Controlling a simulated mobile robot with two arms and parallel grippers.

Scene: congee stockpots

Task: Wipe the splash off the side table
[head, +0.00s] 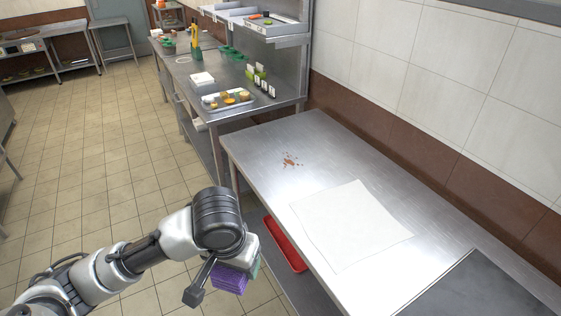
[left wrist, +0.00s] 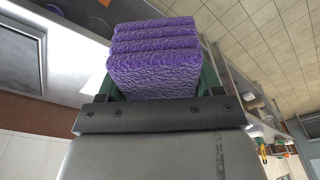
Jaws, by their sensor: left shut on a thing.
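The splash (head: 291,161) is a small patch of reddish-brown spots on the bare far-left part of the steel side table (head: 262,138). My left gripper (head: 238,271) is beside the table's front edge, over the floor and apart from the splash. It is shut on a purple sponge (head: 229,282), which hangs below it. In the left wrist view the sponge (left wrist: 155,62) is ridged and purple, held between green-sided fingers. My right gripper is not in view.
A white cloth or sheet (head: 350,224) lies flat on the table, right of the splash. A dark flat panel (head: 470,290) is at the near right. A red tray (head: 284,243) is on the shelf below. A loaded counter (head: 210,80) stands beyond the table.

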